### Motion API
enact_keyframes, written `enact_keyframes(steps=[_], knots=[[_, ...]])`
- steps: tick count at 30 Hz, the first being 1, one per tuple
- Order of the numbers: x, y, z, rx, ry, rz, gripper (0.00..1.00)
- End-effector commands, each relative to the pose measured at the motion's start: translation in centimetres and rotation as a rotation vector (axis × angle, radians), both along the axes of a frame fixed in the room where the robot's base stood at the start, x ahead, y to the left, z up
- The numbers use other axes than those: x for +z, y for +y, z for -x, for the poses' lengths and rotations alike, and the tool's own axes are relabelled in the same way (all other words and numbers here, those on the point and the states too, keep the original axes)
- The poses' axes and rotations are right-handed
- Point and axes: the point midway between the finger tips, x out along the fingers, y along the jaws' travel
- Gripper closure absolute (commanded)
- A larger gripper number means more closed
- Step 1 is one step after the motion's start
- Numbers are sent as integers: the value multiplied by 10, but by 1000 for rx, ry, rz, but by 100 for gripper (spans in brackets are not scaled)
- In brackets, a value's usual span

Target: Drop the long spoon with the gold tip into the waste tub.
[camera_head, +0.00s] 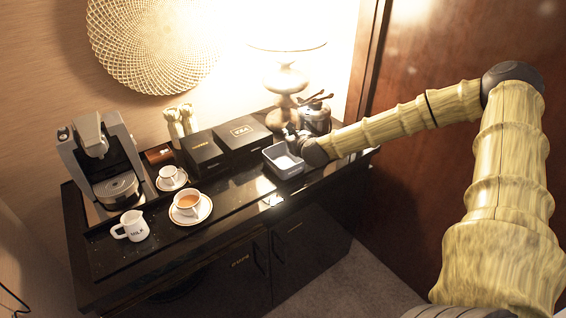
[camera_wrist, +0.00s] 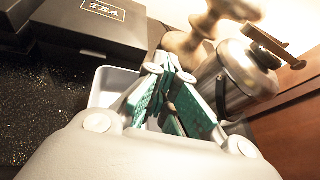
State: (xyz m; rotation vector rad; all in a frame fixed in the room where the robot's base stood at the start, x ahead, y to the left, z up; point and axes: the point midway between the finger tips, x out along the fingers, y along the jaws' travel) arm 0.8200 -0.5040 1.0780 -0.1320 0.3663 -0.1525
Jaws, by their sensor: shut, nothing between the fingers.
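The waste tub, a small pale grey open tub (camera_head: 283,166), stands near the right end of the black counter; its rim and wall also show in the wrist view (camera_wrist: 104,90), partly hidden by my gripper. My gripper (camera_wrist: 172,68) has green finger pads and is shut and empty. It is close beside the tub, between it and a metal canister. In the head view my gripper (camera_head: 297,137) is small and partly hidden by my wrist. I cannot make out the gold-tipped spoon for certain; dark thin pieces (camera_head: 318,98) show at the canister's top.
The metal canister (camera_wrist: 240,80) and the lamp (camera_head: 286,80) stand behind my gripper. Black boxes (camera_head: 243,135) sit left of the tub. Farther left are a cup of tea (camera_head: 187,202), a smaller cup (camera_head: 169,175), a milk jug (camera_head: 132,227) and a coffee machine (camera_head: 105,165).

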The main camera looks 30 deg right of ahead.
Motion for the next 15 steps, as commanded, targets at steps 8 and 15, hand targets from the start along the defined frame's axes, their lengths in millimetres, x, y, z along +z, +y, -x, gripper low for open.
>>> enact_keyframes(steps=[8,15], knots=[[0,0,0,0,0,0,76],[0,0,1,-1,0,0,76]])
